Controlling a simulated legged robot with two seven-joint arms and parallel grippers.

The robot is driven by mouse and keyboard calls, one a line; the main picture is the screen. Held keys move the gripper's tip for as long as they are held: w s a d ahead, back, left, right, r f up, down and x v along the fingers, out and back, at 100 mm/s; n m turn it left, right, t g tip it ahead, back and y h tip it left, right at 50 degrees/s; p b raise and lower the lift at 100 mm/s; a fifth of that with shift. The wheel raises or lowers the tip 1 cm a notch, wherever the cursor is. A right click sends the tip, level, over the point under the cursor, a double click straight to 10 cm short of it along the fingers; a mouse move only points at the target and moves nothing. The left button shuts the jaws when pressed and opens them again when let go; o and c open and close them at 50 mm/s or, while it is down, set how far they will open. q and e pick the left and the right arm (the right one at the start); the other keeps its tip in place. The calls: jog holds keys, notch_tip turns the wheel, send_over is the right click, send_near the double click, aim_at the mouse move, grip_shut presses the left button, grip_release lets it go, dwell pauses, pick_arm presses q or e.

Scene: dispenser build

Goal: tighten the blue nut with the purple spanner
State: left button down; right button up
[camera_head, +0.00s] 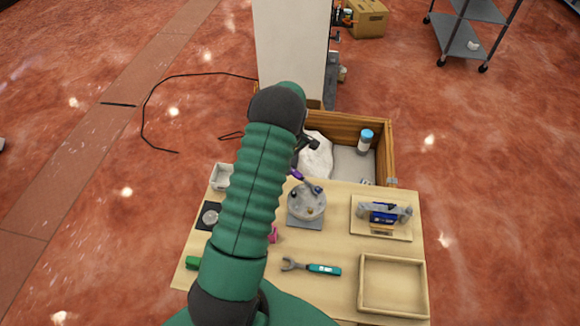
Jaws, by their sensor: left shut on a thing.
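My left arm reaches up across the middle of the view, and its dark gripper (302,158) is mostly hidden behind the arm. It is shut on the purple spanner (297,174), whose purple handle shows just below it. The spanner's grey end slants down to the right over the round grey dispenser part (304,204). The blue nut (318,189) sits on the upper right of that part, and the spanner's end is at or close to it. I cannot tell whether the jaw is around the nut. My right gripper is not in view.
A teal spanner (324,269) lies on the wooden table (340,235). An empty wooden tray (393,286) is at front right, with a board of blue and grey parts (381,217) behind it. A wooden crate (378,124) with a blue-capped bottle (365,139) stands beyond.

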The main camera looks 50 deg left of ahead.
pick_arm(q)
jog(key=shift+w+m, duration=1.2)
jog(key=shift+w+d+m, duration=0.25)
jog(key=shift+w+m, duration=0.85)
jog(key=shift+w, duration=0.2)
